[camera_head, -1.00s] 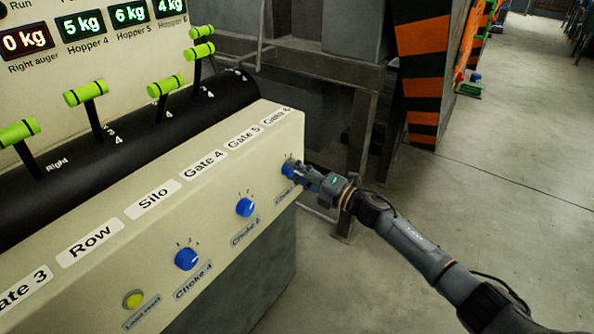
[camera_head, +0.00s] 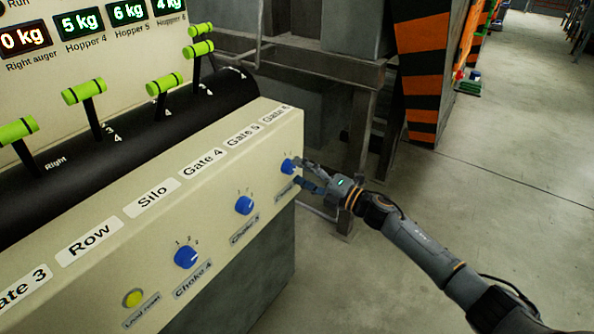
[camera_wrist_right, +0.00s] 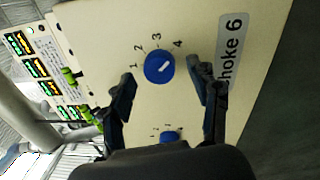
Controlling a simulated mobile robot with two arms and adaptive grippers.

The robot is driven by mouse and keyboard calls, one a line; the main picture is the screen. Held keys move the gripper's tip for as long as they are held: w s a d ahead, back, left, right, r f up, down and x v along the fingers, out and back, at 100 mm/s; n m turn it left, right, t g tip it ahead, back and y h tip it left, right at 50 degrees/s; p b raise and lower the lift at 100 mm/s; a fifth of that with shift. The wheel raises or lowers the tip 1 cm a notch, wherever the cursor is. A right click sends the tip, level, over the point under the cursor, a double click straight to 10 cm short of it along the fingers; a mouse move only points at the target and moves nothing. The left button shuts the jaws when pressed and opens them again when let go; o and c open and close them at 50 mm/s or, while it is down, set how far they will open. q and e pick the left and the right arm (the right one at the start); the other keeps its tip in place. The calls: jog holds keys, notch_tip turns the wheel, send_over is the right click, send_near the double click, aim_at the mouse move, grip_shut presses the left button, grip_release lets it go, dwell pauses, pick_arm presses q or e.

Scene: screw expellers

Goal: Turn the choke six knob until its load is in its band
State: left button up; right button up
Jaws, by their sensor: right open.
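The blue choke six knob (camera_head: 288,166) is at the right end of the sloped panel. In the right wrist view the knob (camera_wrist_right: 159,66) has a white mark that seems to point toward the 4, and the label "choke 6" (camera_wrist_right: 232,50) is beside it. My right gripper (camera_head: 299,174) is open at the knob. In the wrist view its fingers (camera_wrist_right: 162,70) stand on either side of the knob, apart from it. My left gripper is not in view.
The Choke 5 knob (camera_head: 244,205) and Choke 4 knob (camera_head: 186,256) sit further left on the panel. A yellow load reset button (camera_head: 132,298) is at lower left. Green-handled levers (camera_head: 84,91) stand behind. The floor (camera_head: 500,170) at right is clear.

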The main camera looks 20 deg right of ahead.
jog(key=v, duration=1)
jog(key=shift+s, duration=0.1)
